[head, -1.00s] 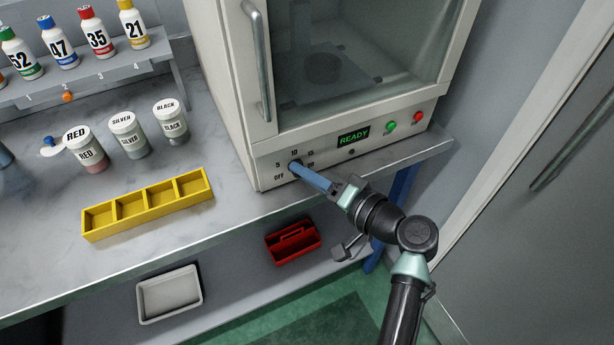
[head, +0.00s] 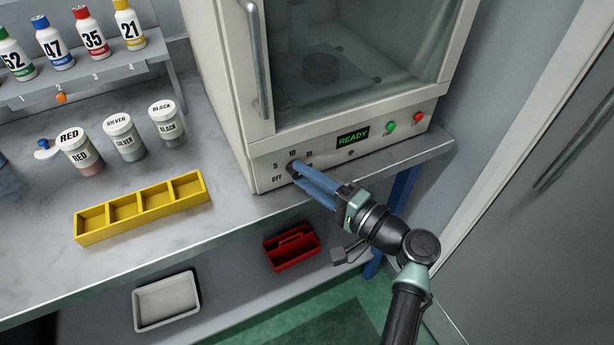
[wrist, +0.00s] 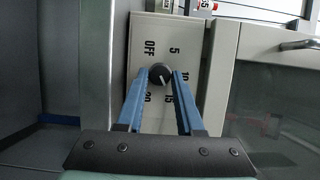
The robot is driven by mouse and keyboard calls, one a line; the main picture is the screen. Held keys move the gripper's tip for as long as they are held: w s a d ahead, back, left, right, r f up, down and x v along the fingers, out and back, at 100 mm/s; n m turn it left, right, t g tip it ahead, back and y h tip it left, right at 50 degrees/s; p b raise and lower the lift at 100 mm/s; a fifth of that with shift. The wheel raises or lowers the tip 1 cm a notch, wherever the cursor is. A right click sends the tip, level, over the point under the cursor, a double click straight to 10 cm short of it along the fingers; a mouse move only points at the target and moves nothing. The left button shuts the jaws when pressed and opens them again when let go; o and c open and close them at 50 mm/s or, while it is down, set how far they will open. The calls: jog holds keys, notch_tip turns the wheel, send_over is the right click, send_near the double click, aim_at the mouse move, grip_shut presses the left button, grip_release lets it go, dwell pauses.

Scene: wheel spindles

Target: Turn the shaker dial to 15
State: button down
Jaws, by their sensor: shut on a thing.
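The shaker dial (wrist: 160,74) is a small round black knob on the cream front panel of the shaker (head: 330,155). Printed marks OFF, 5, 10, 15 and 20 surround it. In the wrist view its light pointer line slants down and right, roughly toward the 15. My gripper (wrist: 161,75) has its two blue fingers on either side of the dial and is shut on it. In the head view my gripper (head: 294,166) reaches the panel from the lower right. Its fingers hide most of the dial and part of the 20 mark.
A green READY display (head: 352,136), a green button (head: 390,127) and a red button (head: 417,116) sit right of the dial. The shaker's glass door (head: 345,50) is closed. A yellow compartment tray (head: 141,226) and lidded jars stand on the bench to the left.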

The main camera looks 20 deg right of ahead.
jog(key=shift+a, duration=0.1)
jog(key=c, duration=0.6)
grip_release()
jog(key=shift+o, duration=0.2)
jog(key=v, duration=1.3)
jog(key=shift+b, duration=0.35)
